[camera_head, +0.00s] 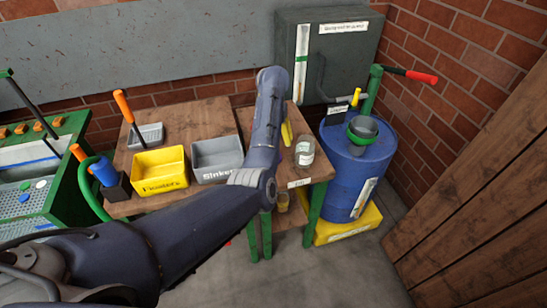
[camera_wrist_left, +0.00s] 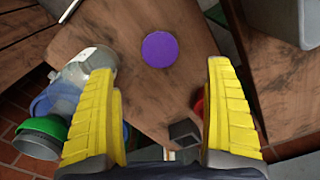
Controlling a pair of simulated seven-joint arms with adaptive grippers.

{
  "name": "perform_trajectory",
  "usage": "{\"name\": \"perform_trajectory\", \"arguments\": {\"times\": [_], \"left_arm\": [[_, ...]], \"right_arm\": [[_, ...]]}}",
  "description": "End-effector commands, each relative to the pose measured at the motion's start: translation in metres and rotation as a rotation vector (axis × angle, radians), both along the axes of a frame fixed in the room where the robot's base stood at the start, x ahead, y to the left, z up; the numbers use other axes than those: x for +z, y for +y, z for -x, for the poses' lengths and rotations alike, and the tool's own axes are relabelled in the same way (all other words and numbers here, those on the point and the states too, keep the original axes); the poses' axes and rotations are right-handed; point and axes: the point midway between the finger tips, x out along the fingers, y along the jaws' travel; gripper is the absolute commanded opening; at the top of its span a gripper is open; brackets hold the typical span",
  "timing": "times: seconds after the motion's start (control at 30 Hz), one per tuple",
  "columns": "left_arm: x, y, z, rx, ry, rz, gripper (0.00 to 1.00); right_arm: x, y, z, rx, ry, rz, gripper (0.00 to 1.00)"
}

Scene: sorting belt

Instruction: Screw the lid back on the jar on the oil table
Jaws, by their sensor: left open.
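A clear glass jar (camera_head: 304,152) with a pale label stands on the small wooden oil table (camera_head: 318,167), right of my left gripper. No lid shows on it. In the left wrist view the jar (camera_wrist_left: 98,60) is at the upper left, partly behind a finger. A flat purple disc, which looks like the lid (camera_wrist_left: 160,49), lies on the wood, ahead of and between my fingertips. My arm seems to hide it in the head view. My left gripper (camera_head: 287,133) is open and empty above the table; its yellow fingers (camera_wrist_left: 160,72) are wide apart. My right gripper is out of view.
A blue drum (camera_head: 350,188) with a green funnel (camera_head: 362,129) and a red-handled pump stands right of the table. A yellow bin (camera_head: 160,169) and a grey bin (camera_head: 217,153) stand to the left. A dark cabinet (camera_head: 340,62) is behind. A red object (camera_wrist_left: 198,106) is partly hidden by a finger.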

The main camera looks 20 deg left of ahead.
Motion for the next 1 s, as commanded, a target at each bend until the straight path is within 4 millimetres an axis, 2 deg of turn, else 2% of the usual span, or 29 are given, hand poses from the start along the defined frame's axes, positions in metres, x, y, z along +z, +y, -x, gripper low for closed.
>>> {"name": "perform_trajectory", "arguments": {"times": [0.1, 0.3, 0.5, 0.83, 1.0], "left_arm": [[-0.021, 0.001, 0.001, 0.000, 0.003, -0.003, 0.86], [-0.044, 0.001, 0.000, 0.000, 0.001, -0.002, 0.86], [-0.053, 0.000, 0.000, 0.000, 0.000, 0.000, 0.86], [-0.054, 0.000, 0.000, 0.000, 0.000, 0.000, 0.86], [-0.070, 0.001, 0.003, 0.000, 0.004, -0.003, 0.86]], "right_arm": [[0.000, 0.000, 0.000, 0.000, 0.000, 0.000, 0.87], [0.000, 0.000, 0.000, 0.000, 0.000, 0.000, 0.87], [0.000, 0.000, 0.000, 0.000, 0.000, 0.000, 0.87], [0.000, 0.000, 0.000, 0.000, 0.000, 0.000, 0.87], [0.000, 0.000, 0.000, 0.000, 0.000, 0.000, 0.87]]}}
